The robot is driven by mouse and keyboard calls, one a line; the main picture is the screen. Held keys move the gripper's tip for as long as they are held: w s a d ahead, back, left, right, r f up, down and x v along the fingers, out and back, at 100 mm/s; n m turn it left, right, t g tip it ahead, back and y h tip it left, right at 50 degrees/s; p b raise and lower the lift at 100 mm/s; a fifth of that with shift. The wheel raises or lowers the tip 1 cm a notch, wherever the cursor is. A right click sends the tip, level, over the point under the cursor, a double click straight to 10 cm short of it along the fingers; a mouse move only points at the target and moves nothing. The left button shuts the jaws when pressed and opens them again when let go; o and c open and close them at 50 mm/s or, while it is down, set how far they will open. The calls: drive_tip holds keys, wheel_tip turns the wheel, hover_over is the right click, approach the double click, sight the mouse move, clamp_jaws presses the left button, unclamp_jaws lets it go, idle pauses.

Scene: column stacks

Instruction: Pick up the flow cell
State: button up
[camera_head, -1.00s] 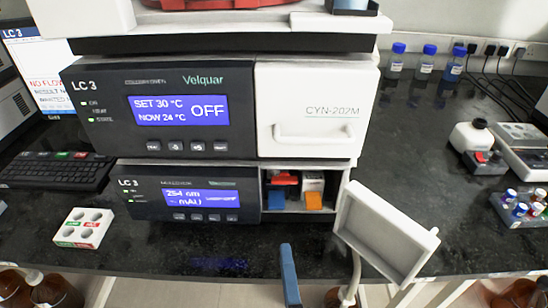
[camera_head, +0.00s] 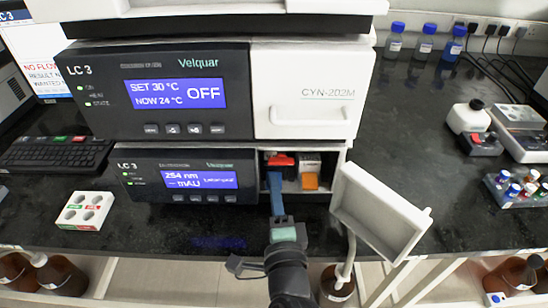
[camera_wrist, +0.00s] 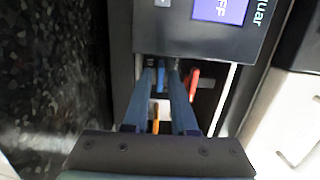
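The lower LC 3 unit (camera_head: 185,178) has an open compartment (camera_head: 322,189) at its right end. Inside it are a red part (camera_head: 281,160), a pale block (camera_head: 309,160) and an orange tab (camera_head: 311,181). I cannot tell for sure which part is the flow cell. My gripper (camera_head: 276,177) reaches up to the left side of the compartment and hides what is behind it. In the wrist view, its two blue fingers (camera_wrist: 162,70) are apart. A blue part (camera_wrist: 160,80) and the orange tab (camera_wrist: 156,120) show between them; the red part (camera_wrist: 194,84) is right of them.
The compartment's white door (camera_head: 380,215) hangs open at the right, close to my arm. The upper unit's door (camera_head: 303,92) is closed above. A white holder with holes (camera_head: 86,210) stands at the left.

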drive_tip(key=shift+w, duration=0.75)
drive_tip(key=shift+c, duration=0.2)
clamp_jaws()
drive_tip(key=shift+r, duration=0.1)
idle(0.6)
